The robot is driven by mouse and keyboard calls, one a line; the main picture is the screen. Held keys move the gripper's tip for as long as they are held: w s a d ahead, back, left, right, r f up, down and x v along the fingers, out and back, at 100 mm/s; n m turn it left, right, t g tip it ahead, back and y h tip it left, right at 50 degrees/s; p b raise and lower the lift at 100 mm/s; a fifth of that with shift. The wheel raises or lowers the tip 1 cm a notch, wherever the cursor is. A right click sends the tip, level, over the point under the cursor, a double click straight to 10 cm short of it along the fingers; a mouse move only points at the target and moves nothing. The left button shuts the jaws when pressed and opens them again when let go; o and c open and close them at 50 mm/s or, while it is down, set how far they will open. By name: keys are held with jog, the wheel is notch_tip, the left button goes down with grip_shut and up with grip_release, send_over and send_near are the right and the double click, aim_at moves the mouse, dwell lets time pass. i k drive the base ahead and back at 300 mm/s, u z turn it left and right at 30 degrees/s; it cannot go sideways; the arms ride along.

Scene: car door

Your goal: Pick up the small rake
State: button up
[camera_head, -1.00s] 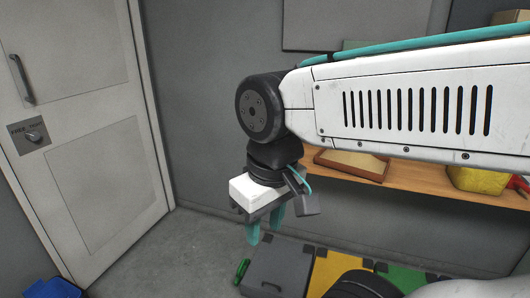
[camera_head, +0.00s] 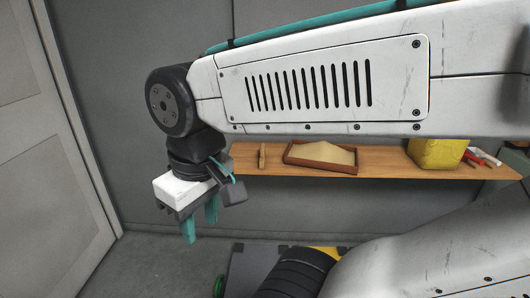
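I cannot clearly make out the small rake. A small, thin wooden piece (camera_head: 262,157) on the wooden shelf (camera_head: 385,165), just left of the sand tray, may be it, but it is too small to tell. The sand tray (camera_head: 320,157) is a shallow brown-framed tray of pale sand. My gripper (camera_head: 201,222) hangs at the left, in front of the grey wall, with its teal fingers pointing down. The fingers are apart with nothing visible between them. It appears left of the shelf and lower than it in the picture.
A yellow container (camera_head: 436,153) and red and white items (camera_head: 480,157) stand on the shelf's right part. A pale door (camera_head: 50,170) is at the left. Bare floor shows at lower left.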

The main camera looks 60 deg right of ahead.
aim_at(262, 162)
jog(key=z, duration=0.45)
jog(key=i, duration=0.55)
jog(key=z, duration=0.95)
jog(key=i, duration=0.3)
jog(key=z, duration=0.25)
